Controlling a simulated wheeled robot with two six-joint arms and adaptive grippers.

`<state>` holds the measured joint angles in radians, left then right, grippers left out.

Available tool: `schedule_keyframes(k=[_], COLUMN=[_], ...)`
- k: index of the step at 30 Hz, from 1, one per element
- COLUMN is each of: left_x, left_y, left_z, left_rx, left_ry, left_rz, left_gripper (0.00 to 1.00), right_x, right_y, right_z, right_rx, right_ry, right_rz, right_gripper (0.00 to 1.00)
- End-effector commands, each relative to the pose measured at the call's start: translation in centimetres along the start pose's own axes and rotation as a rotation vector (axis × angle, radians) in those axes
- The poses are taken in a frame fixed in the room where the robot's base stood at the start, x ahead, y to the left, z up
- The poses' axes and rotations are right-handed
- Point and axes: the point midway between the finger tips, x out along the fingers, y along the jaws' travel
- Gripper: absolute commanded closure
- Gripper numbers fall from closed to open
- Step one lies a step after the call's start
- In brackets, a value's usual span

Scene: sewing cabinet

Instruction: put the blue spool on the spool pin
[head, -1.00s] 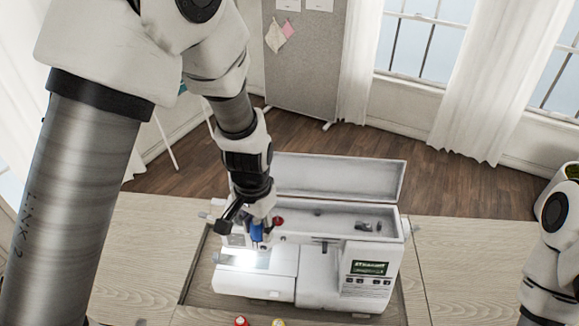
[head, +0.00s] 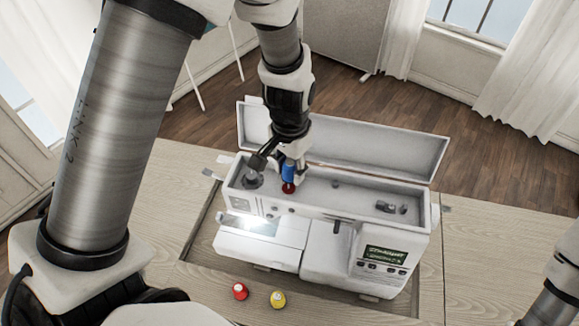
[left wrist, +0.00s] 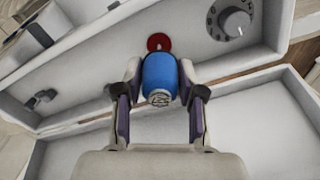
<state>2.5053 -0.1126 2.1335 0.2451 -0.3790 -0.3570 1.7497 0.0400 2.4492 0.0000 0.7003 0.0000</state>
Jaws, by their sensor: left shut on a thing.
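The blue spool (head: 289,172) is held in my left gripper (head: 286,166), over the open top compartment of the white sewing machine (head: 318,248). In the left wrist view the spool (left wrist: 160,77) sits between the two fingers, its end facing the camera. A red disc (head: 288,188), apparently the base of the spool pin, lies on the compartment floor. It shows just beyond the spool in the left wrist view (left wrist: 159,41). The pin's shaft cannot be made out, nor whether the spool touches it. My right gripper is out of view.
The machine's raised lid (head: 360,147) stands behind the compartment. A grey dial (head: 253,181) is at its left end. A red spool (head: 240,291) and a yellow spool (head: 278,299) stand on the wooden table (head: 170,215) in front.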

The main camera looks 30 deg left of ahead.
Motion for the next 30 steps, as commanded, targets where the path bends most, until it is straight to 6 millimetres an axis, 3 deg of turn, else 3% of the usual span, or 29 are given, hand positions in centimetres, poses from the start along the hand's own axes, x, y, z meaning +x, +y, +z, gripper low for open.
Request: schedule_keyframes(k=[30], left_x=[-0.32], left_y=[0.06], left_z=[0.31], left_rx=[0.0], left_ry=[0.0], left_rz=[0.0], left_gripper=[0.81], right_x=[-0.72], right_y=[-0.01], right_z=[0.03], right_rx=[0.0], right_ry=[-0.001], right_rz=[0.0], right_gripper=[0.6])
